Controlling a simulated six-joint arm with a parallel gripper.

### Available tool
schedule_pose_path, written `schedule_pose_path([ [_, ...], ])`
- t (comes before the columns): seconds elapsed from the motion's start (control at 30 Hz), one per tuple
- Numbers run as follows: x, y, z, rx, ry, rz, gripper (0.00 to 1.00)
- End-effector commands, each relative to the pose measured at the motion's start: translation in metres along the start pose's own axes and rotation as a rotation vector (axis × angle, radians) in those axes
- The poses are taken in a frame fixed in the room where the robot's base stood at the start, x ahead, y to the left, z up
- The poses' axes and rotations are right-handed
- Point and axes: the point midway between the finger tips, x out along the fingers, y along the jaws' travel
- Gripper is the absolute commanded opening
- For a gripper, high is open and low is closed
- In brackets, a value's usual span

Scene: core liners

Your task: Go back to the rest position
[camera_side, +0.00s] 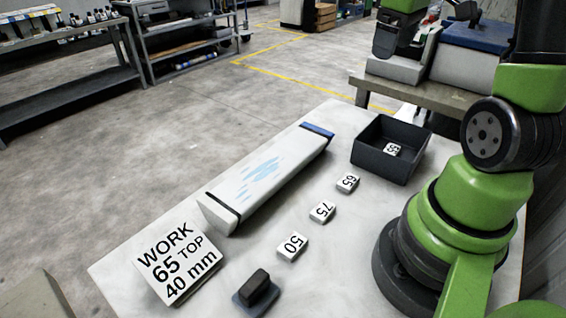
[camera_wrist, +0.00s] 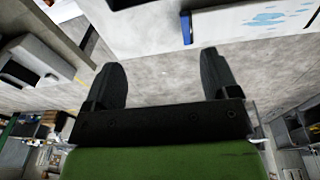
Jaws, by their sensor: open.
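My gripper (camera_wrist: 164,65) is open in the wrist view, with two dark fingers spread apart and nothing between them. In the side view, the dark gripper end is high at the top right, above and behind the table, partly cut off by the frame edge.
A black bin (camera_side: 370,158) holds one numbered tile (camera_side: 392,150). A card reading "WORK 65 TOP 40 mm" (camera_side: 178,264) stands at the table's near left. A dark block (camera_side: 255,284) sits on a pad at the front. Another bench (camera_side: 450,95) stands behind.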

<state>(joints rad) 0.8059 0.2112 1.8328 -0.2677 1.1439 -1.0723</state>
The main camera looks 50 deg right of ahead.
Motion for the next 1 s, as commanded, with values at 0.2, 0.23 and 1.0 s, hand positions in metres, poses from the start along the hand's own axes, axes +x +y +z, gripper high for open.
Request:
schedule_pose_path([
  [0.2, -0.051, -0.114, -0.003, 0.1, 0.229, -0.025, 0.81],
  [0.23, -0.055, -0.128, 0.001, 0.116, 0.259, -0.042, 0.81],
  [1.0, -0.07, -0.224, 0.07, 0.31, 0.458, -0.341, 0.81],
])
